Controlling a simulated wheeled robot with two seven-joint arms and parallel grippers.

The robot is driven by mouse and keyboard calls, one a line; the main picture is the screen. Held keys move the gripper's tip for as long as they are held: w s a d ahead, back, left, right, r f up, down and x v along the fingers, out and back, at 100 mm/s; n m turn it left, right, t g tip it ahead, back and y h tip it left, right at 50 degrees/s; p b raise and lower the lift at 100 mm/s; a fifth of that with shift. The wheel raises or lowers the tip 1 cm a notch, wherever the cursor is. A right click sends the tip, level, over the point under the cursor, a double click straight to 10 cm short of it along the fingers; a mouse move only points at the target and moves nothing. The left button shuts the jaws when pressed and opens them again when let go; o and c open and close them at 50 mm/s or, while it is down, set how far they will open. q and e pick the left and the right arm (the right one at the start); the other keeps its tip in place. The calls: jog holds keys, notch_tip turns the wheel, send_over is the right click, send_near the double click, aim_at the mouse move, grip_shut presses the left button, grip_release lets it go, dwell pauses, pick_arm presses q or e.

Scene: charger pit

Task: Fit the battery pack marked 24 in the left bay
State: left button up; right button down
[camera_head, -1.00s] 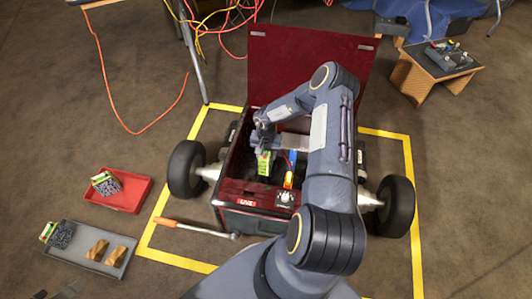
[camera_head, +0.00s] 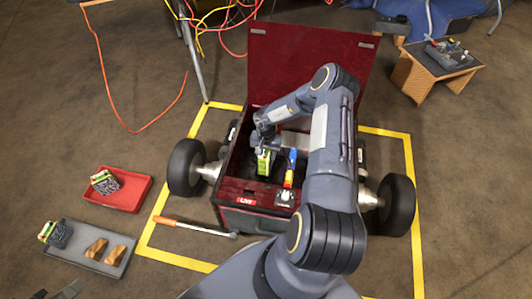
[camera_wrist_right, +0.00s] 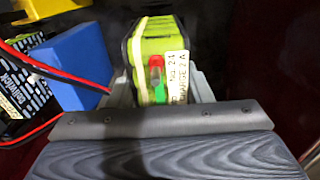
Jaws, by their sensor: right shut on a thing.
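The battery pack marked 24 (camera_head: 263,163) is lime green and black with a white label. The arm hides part of the box's inside, and I cannot tell whether the pack touches the bay floor. A dark tip of what looks like my left gripper (camera_head: 68,290) shows at the bottom left edge; its fingers are unclear.
A blue block (camera_wrist_right: 80,62) and red and black cables (camera_wrist_right: 45,68) are beside the pack. The raised lid (camera_head: 310,65) stands behind the box. A red tray (camera_head: 128,198), a grey tray (camera_head: 75,257) and an orange-handled tool (camera_head: 190,226) lie on the floor.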

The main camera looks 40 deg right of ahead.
jog(key=shift+w+f+b, duration=0.1)
jog(key=shift+f+b, duration=0.35)
jog(key=shift+f, duration=0.25)
jog(key=c, duration=0.7)
grip_release()
jog(key=shift+o, duration=0.3)
jog(key=shift+f, duration=0.15)
notch_tip(320, 180, up, 8)
jog(key=p, duration=0.3)
jog(key=shift+d, duration=0.1)
